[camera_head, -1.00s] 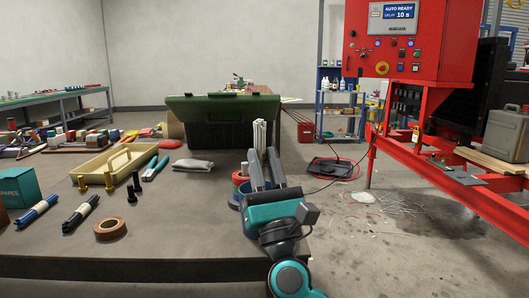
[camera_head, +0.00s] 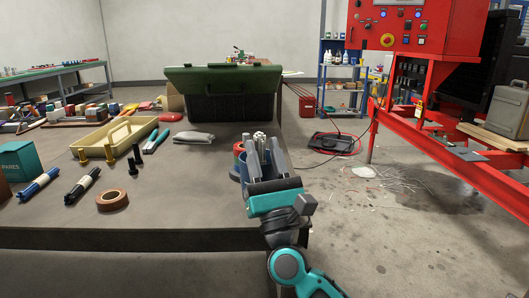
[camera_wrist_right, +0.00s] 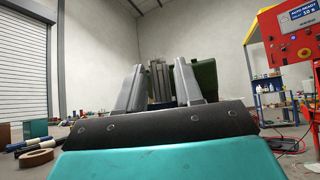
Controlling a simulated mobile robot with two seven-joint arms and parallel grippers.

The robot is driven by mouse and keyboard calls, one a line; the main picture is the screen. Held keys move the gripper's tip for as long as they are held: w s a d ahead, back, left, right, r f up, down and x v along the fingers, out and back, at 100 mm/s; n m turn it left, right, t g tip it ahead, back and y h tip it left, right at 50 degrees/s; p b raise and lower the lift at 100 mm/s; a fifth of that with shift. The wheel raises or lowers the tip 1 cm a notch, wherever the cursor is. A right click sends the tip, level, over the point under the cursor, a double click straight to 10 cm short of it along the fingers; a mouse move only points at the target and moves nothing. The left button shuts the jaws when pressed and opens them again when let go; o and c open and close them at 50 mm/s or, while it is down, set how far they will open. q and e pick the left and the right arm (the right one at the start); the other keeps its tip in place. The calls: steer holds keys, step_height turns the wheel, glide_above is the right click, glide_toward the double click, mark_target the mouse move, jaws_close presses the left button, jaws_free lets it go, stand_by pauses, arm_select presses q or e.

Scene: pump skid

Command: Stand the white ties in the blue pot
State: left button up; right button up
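The white ties (camera_head: 259,141) stand upright as a bundle, their tops showing between the fingers of my right gripper (camera_head: 265,152). The blue pot (camera_head: 235,173) is just behind and left of that gripper, mostly hidden by it. The ties' lower ends are hidden, and they appear to be inside the pot. In the right wrist view, the ties (camera_wrist_right: 159,82) rise between the spread fingers with a gap beside them, and a sliver of blue shows at their foot. The right gripper looks open around the ties. My left gripper is not in view.
A brown tape roll (camera_head: 112,201), black cable bundle (camera_head: 83,185), tan tray (camera_head: 104,140), grey cloth (camera_head: 194,138) and green-lidded toolbox (camera_head: 222,78) share the bench. Its right edge is close to the gripper.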

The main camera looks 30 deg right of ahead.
steer(key=shift+o, duration=1.4)
steer(key=shift+w+d+f, duration=0.1)
steer(key=shift+f, duration=0.15)
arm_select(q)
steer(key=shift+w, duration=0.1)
arm_select(e)
steer(key=shift+s+f, duration=0.2)
arm_select(q)
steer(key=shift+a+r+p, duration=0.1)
steer(key=shift+p, duration=0.45)
arm_select(e)
steer(key=s+a, duration=0.3)
steer(key=s, duration=0.9)
steer(key=shift+a+f, duration=0.2)
steer(key=shift+a, duration=0.1)
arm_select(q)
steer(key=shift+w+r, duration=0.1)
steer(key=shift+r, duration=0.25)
